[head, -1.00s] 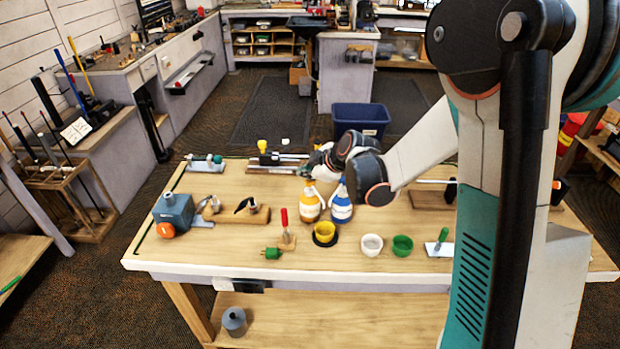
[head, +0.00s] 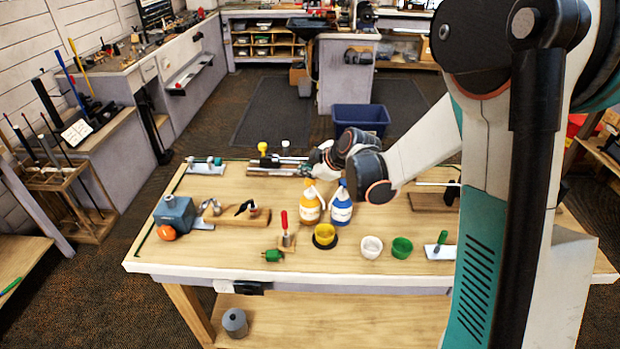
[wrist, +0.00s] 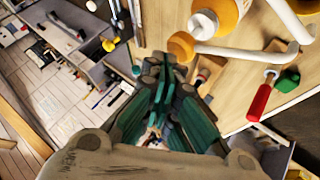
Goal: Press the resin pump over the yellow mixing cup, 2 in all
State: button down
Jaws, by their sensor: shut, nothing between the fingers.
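An orange pump bottle (head: 310,208) and a blue pump bottle (head: 341,210) stand upright side by side on the workbench. I cannot read which one holds resin. The yellow mixing cup (head: 324,234) sits on a dark round base just in front of them. My gripper (wrist: 165,72) is shut and empty; in the head view it is partly hidden by my wrist, behind and above the bottles. In the wrist view an orange pump head (wrist: 181,45) with a white spout is close beyond my fingertips, apart from them in the picture. The cup is not clear there.
A white cup (head: 371,247) and a green cup (head: 402,247) stand right of the yellow cup. A red-handled clamp (head: 285,228) and a green piece (head: 273,256) are to its left. A blue-grey vise (head: 175,215) is at the left. The front strip of the workbench (head: 210,258) is mostly clear.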

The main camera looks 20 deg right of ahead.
jog(key=shift+r, duration=0.45)
jog(key=shift+r+p, duration=1.7)
jog(key=shift+r, duration=0.75)
jog(key=shift+s+r, duration=0.1)
jog(key=shift+s, duration=0.1)
jog(key=s+r+m+h+b, duration=0.2)
jog(key=s+m+b, duration=0.55)
jog(key=s, duration=0.95)
jog(key=s+f+m+h+b, duration=0.1)
jog(key=s+f+m+b, duration=0.2)
jog(key=s, duration=0.5)
jog(key=s+f+m+g+b, duration=0.1)
jog(key=s+f+m+b, duration=0.2)
jog(key=s, duration=0.4)
jog(key=shift+s+d+f+h, duration=0.4)
